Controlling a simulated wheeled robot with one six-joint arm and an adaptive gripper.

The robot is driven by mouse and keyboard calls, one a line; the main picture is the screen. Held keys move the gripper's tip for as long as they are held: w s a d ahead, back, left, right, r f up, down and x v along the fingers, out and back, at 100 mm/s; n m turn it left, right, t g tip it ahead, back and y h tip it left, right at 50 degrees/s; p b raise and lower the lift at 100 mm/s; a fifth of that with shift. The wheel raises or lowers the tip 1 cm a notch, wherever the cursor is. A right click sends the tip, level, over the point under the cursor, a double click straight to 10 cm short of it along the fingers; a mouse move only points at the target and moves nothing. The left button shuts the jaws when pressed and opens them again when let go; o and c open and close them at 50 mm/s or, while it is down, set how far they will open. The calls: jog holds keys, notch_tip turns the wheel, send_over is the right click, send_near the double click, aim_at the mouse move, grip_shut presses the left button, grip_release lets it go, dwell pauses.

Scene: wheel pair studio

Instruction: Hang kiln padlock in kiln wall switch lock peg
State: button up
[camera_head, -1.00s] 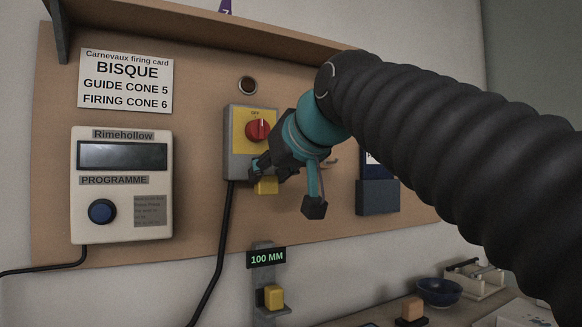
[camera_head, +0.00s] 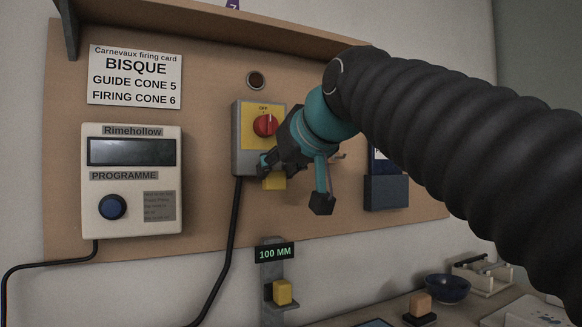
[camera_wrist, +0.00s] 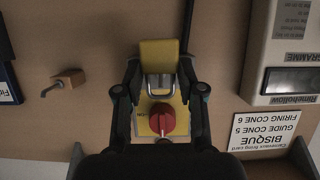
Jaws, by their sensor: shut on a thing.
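The kiln padlock has a yellow body (camera_wrist: 160,55) and a grey metal shackle (camera_wrist: 161,82). My gripper (camera_wrist: 160,70) is shut on the padlock, one finger on each side of its body. In the head view the padlock (camera_head: 275,181) shows just below the kiln wall switch (camera_head: 243,150), partly behind my gripper (camera_head: 270,168). The switch is a grey box with a yellow plate and a red knob, which also shows in the wrist view (camera_wrist: 162,120). The shackle points toward the switch. I cannot make out the lock peg or whether the shackle touches it.
A programme controller (camera_head: 131,220) and firing card (camera_head: 135,75) are on the board's left. A black cable hangs below the switch. A dark blue holder (camera_head: 386,194) is to the right. Below are a 100 MM bracket (camera_head: 276,312) and a blue bowl (camera_head: 447,288).

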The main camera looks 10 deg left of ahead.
jog(key=shift+w+a, duration=0.1)
jog(key=shift+w, duration=0.05)
jog(key=shift+w+a+p, duration=0.6)
jog(key=shift+w+a, duration=0.15)
jog(key=shift+w, duration=0.3)
jog(key=shift+f, duration=0.4)
dwell(0.6)
jog(key=o, duration=1.3)
jog(key=shift+c, duration=0.2)
jog(key=v, duration=1.2)
